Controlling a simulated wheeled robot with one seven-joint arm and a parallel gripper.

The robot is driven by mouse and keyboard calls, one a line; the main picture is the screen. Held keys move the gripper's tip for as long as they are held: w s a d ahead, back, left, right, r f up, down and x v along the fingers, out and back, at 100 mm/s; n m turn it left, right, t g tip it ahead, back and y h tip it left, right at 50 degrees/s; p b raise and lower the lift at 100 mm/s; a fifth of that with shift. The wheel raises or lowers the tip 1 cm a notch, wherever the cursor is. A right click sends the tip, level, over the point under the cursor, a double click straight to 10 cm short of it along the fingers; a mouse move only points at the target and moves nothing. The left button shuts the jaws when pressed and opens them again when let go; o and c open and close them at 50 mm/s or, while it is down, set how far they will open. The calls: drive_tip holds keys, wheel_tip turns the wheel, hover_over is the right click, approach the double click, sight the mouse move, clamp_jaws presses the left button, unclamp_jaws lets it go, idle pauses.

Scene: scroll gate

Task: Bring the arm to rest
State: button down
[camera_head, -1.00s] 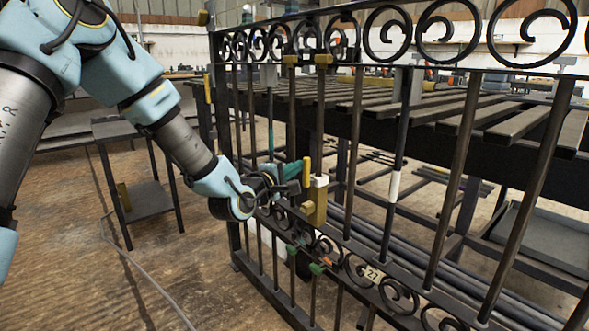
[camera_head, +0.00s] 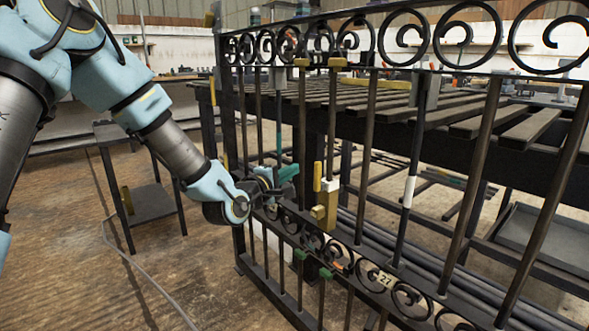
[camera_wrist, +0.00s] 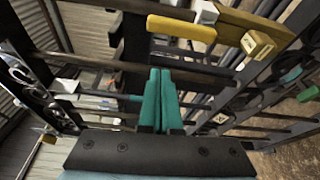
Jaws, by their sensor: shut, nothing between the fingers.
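My gripper (camera_head: 284,173) is at the end of my blue and grey arm, in front of the left part of a dark metal scroll gate (camera_head: 356,258). Its teal fingers are together and empty, and they also show in the wrist view (camera_wrist: 161,98). A brass latch block (camera_head: 329,207) with a yellow handle (camera_head: 317,176) sits on a gate bar just right of the fingertips. In the wrist view the yellow handle (camera_wrist: 181,29) and the brass block (camera_wrist: 257,44) lie beyond the fingertips, with a visible gap.
A dark slatted workbench (camera_head: 470,128) stands behind the gate. A small dark side table (camera_head: 150,200) stands to the left. A cable (camera_head: 140,268) lies on the brown floor. The floor at the lower left is otherwise clear.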

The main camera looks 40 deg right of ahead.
drive_tip(key=v, duration=0.7)
drive_tip(key=shift+f, duration=0.15)
drive_tip(key=w+a+f+m+t+y, duration=0.15)
drive_tip(key=w+a+f+y, duration=0.35)
drive_tip(key=a, duration=0.7)
drive_tip(key=w+a+f+m+y, duration=0.3)
drive_tip(key=w+a+y, duration=0.35)
drive_tip(key=a, duration=0.65)
drive_tip(key=s+a+r+g+y, duration=0.1)
drive_tip(key=s+a+g+y, duration=0.2)
drive_tip(key=a, duration=0.9)
drive_tip(key=s+a+r+g+y, duration=0.15)
drive_tip(key=s+a, duration=0.35)
drive_tip(key=a, duration=0.6)
wheel_tip(320, 180, up, 27)
drive_tip(key=p, duration=2.7)
drive_tip(key=shift+s+a+m+y+p, duration=0.25)
drive_tip(key=shift+s+m+y+p, duration=0.15)
drive_tip(key=shift+s+m, duration=0.1)
